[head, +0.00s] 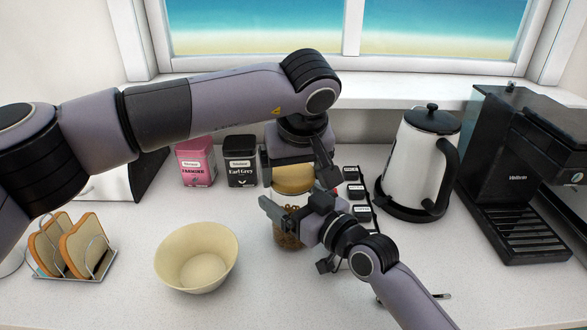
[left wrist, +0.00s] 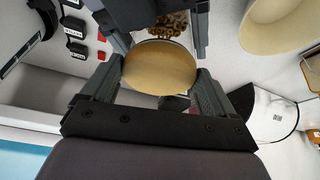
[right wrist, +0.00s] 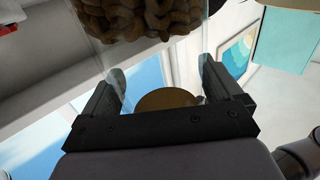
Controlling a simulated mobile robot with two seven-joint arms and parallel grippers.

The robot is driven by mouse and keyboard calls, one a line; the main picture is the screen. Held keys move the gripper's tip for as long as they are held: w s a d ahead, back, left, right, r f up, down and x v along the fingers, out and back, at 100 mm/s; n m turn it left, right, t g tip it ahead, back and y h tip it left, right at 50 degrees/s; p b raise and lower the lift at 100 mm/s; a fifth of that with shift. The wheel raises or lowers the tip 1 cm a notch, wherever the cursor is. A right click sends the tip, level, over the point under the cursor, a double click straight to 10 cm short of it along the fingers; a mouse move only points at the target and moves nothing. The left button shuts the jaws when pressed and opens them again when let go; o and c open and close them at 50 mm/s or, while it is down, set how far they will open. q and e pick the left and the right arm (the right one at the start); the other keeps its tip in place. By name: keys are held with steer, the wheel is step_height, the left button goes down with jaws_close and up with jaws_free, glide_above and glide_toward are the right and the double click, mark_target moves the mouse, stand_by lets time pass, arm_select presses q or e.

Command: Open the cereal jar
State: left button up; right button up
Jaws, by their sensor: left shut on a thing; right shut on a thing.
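The cereal jar (head: 289,240) is clear glass with brown ring cereal in it, standing on the counter in the middle of the head view. Its round tan lid (head: 293,180) is at the jar's top; I cannot tell whether it is seated or slightly raised. My left gripper (head: 294,172) comes from above and is shut on the lid, which shows between its fingers in the left wrist view (left wrist: 160,68). My right gripper (head: 297,235) is shut around the jar's glass body from the front right, hiding part of it. The cereal shows in the right wrist view (right wrist: 140,18).
A cream bowl (head: 197,258) stands left of the jar, with a toast rack (head: 75,262) farther left. Pink (head: 196,163) and black (head: 240,160) tins stand behind. A labelled rack (head: 351,190), kettle (head: 412,160) and coffee machine (head: 500,175) are close on the right.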

mark_target(293, 176)
arm_select(q)
steer(key=shift+r, duration=0.2)
steer(key=shift+r, duration=0.55)
arm_select(e)
steer(key=shift+f, duration=0.2)
arm_select(q)
steer(key=shift+r, duration=0.35)
steer(key=shift+r, duration=0.1)
steer(key=shift+r, duration=1.95)
arm_select(e)
steer(key=shift+r, duration=0.1)
steer(key=o, duration=1.2)
steer(key=shift+c, duration=0.2)
steer(key=shift+s+d, duration=0.1)
